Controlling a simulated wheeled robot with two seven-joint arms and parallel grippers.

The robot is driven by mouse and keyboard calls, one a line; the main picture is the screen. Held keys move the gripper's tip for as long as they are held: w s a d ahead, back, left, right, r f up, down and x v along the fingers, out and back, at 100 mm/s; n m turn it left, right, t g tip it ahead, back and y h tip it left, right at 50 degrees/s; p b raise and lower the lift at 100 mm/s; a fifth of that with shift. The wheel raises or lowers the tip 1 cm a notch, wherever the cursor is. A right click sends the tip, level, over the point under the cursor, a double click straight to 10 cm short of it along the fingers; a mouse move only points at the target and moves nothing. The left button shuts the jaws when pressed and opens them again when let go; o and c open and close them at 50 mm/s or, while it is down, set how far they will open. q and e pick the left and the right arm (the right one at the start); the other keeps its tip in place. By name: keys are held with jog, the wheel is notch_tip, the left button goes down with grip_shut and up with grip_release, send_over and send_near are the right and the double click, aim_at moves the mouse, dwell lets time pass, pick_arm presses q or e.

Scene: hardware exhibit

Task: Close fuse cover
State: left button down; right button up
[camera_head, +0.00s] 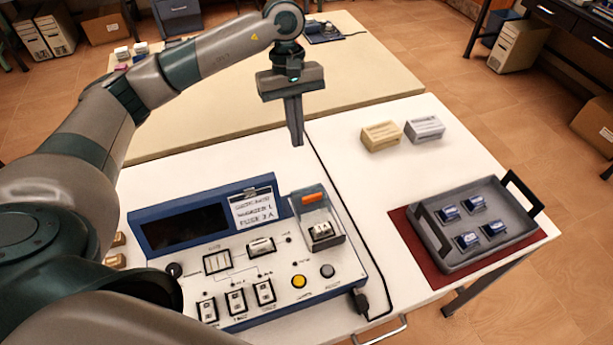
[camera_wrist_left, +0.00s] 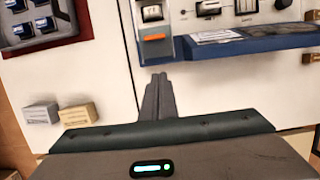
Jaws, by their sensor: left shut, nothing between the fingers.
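The fuse cover (camera_head: 307,203) is a clear panel with an orange tab, at the right end of the console (camera_head: 350,262). It appears raised at the back of the fuse bay, where a pale fuse (camera_head: 321,231) shows uncovered from above. In the left wrist view the cover's orange tab (camera_wrist_left: 154,37) is at the top, just beyond the fingertips. My left gripper (camera_head: 298,141) points down, shut and empty, above the table behind the cover; its fingers also show in the left wrist view (camera_wrist_left: 157,84). I see a gap between fingers and cover. My right gripper is not in view.
Two small boxes, one tan (camera_head: 381,136) and one grey (camera_head: 425,129), stand at the back right. A grey tray (camera_head: 447,258) with several blue fuses sits on a red mat (camera_head: 407,232). A black cable (camera_head: 345,205) runs past the console's right side.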

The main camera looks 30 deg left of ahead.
pick_arm(q)
jog(key=p, duration=0.5)
send_over(307, 193)
jog(key=w+a, duration=0.3)
jog(key=w+a+x, duration=0.1)
jog(key=a+x, duration=0.1)
jog(key=x, duration=0.7)
jog(key=shift+s+d+f+p, duration=0.15)
jog(key=shift+s+d+p, duration=0.3)
jog(key=shift+d, duration=0.1)
jog(key=shift+s+d+f+p, duration=0.15)
jog(key=shift+s+d+p, duration=0.25)
jog(key=shift+d, duration=0.15)
jog(key=shift+s+d+f+p, duration=0.1)
jog(key=shift+s+d+p, duration=0.3)
jog(key=shift+d, duration=0.1)
jog(key=shift+f, duration=0.1)
